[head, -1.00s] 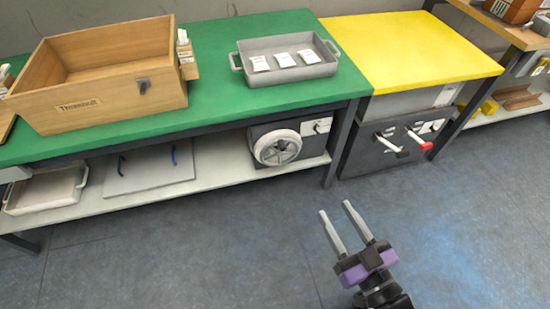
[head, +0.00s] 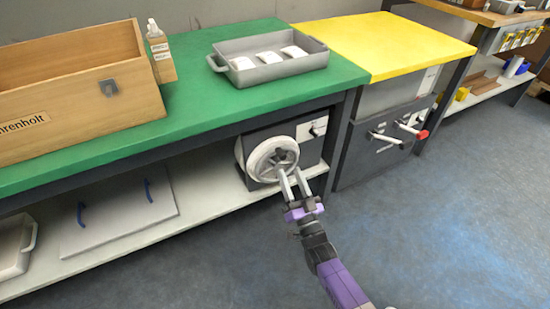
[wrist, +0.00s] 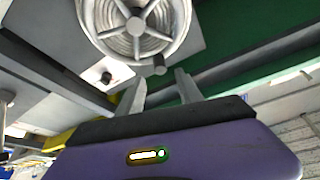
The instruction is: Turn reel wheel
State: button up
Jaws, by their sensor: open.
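The reel wheel (head: 272,158) is a light grey spoked wheel on the front of a grey box (head: 312,150) on the shelf under the green bench. In the wrist view the wheel (wrist: 137,27) fills the top middle, with a short dark grey handle knob (wrist: 160,65) at its rim. My gripper (head: 294,177) is open, with its two grey fingers pointing at the wheel's lower right part. In the wrist view the fingertips of my gripper (wrist: 160,75) are apart on either side of the knob. I cannot tell whether they touch it.
The green bench top (head: 200,110) overhangs the wheel. A bench leg (head: 338,140) stands to the right of the box. A dark cabinet with handles (head: 375,145) is under the yellow table (head: 390,40). A grey board (head: 120,208) lies on the shelf. The floor is clear.

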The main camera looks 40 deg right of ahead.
aim_at(284, 158)
jog(key=b+x, duration=0.1)
jog(key=x, duration=0.6)
jog(key=shift+w+d+r+b, duration=0.15)
jog(key=shift+w+r+b, duration=0.05)
jog(key=shift+w+b, duration=0.1)
grip_shut()
jog(key=shift+f, duration=0.15)
dwell(1.0)
